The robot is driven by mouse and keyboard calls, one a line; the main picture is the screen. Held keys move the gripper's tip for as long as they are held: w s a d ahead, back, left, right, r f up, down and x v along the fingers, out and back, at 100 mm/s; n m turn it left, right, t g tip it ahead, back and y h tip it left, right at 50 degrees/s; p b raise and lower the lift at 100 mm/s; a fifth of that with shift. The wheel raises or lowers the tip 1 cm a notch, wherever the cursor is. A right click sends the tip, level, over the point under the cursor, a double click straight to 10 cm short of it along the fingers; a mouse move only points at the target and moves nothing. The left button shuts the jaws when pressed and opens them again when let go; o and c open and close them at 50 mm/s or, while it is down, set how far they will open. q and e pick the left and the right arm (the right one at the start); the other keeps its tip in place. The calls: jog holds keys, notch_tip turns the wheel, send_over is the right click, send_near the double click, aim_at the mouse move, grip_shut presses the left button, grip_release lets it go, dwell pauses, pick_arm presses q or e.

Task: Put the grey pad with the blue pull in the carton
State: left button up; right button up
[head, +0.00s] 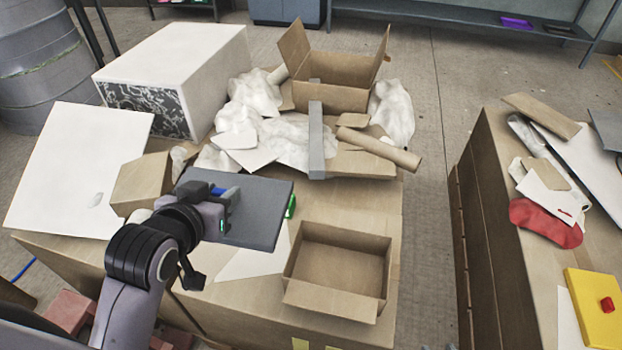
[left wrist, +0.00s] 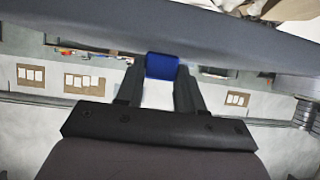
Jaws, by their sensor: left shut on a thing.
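The grey pad (head: 260,208) is a flat dark slab, held above the table just left of the small open carton (head: 337,300). My left gripper (head: 222,194) is shut on the pad's blue pull (head: 226,191). In the left wrist view, the blue pull (left wrist: 162,66) sits between the fingers (left wrist: 162,78), and the pad (left wrist: 95,32) spans the frame beyond them. The carton is open at the top, and its visible inside is empty. The pad hides part of the table and most of a green thing (head: 291,206). My right gripper is not in view.
A larger flapped box (head: 335,97) stands at the back among white crumpled sheets (head: 285,140), a grey bar (head: 316,140) and a cardboard tube (head: 380,148). A white block (head: 170,60) stands back left. A second table (head: 530,285) at right holds a red mitt (head: 545,222) and a yellow box (head: 598,305).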

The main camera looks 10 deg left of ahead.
pick_arm(q)
jog(key=shift+h, duration=0.3)
jog(key=w+a+f+b, duration=0.1)
jog(key=f+b, duration=0.3)
jog(key=f, duration=0.6)
jog(key=w+a+f+b, duration=0.1)
jog(key=f+b, duration=0.4)
jog(key=f, duration=0.5)
jog(key=w+a+f+b, duration=0.2)
jog(key=f+b, duration=0.2)
jog(key=f, duration=0.7)
jog(key=shift+w+b, duration=0.1)
jog(key=shift+b, duration=0.3)
jog(key=shift+f, duration=0.1)
jog(key=shift+f, duration=0.15)
jog(key=o, duration=1)
jog(key=shift+o, duration=0.2)
